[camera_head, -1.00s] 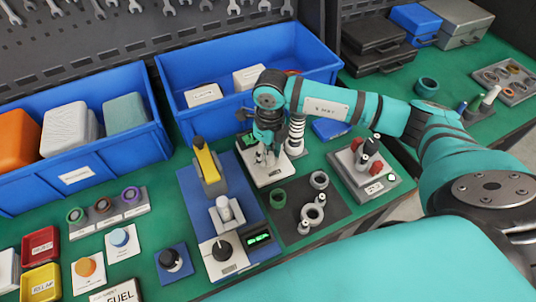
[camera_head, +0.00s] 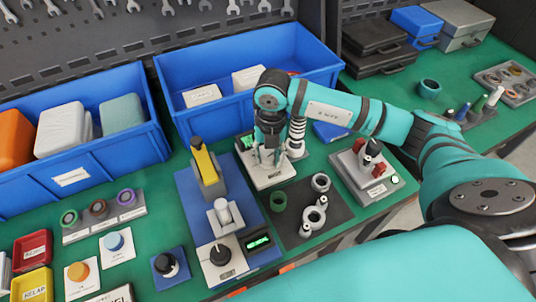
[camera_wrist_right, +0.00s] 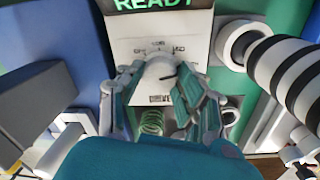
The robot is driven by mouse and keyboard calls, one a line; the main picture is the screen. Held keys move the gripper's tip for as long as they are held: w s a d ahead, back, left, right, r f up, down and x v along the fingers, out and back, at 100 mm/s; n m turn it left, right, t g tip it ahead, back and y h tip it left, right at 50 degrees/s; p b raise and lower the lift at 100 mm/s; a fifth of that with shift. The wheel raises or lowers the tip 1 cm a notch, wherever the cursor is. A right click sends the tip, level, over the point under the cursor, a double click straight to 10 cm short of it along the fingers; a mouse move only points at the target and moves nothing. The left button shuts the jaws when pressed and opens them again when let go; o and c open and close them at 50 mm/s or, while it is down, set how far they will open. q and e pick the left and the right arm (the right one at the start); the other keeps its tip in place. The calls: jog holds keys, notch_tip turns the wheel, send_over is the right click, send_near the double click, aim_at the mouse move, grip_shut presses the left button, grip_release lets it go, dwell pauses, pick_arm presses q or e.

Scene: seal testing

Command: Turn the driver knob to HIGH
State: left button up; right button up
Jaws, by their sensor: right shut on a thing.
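The driver unit is a white box (camera_head: 268,181) with a green lit screen, in front of the right blue bin. In the right wrist view its screen (camera_wrist_right: 165,4) reads READY. The driver knob (camera_wrist_right: 160,70) is pale and round, below small scale marks too blurred to read surely; I cannot tell its setting. My right gripper (camera_head: 268,160) reaches down onto the unit, and in the wrist view its two fingers (camera_wrist_right: 160,84) are shut on the knob from both sides. In the head view the fingers mostly hide the knob. My left gripper is out of view.
A white-and-black coil spring post (camera_head: 297,138) stands close right of the gripper. A blue plate (camera_head: 190,185) with a yellow-topped lever and a black knob (camera_head: 220,254) lies to the left. A dark mat (camera_head: 300,228) with rings is in front. A grey block with red parts (camera_head: 368,178) stands right.

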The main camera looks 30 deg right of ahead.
aim_at(270, 157)
jog(key=shift+w+r+m, duration=0.1)
jog(key=shift+r+m, duration=0.05)
jog(key=shift+m, duration=0.25)
jog(key=o, duration=1.1)
jog(key=shift+o, duration=0.2)
notch_tip(270, 157, up, 12)
jog(key=shift+s+d, duration=0.2)
jog(key=shift+d, duration=0.1)
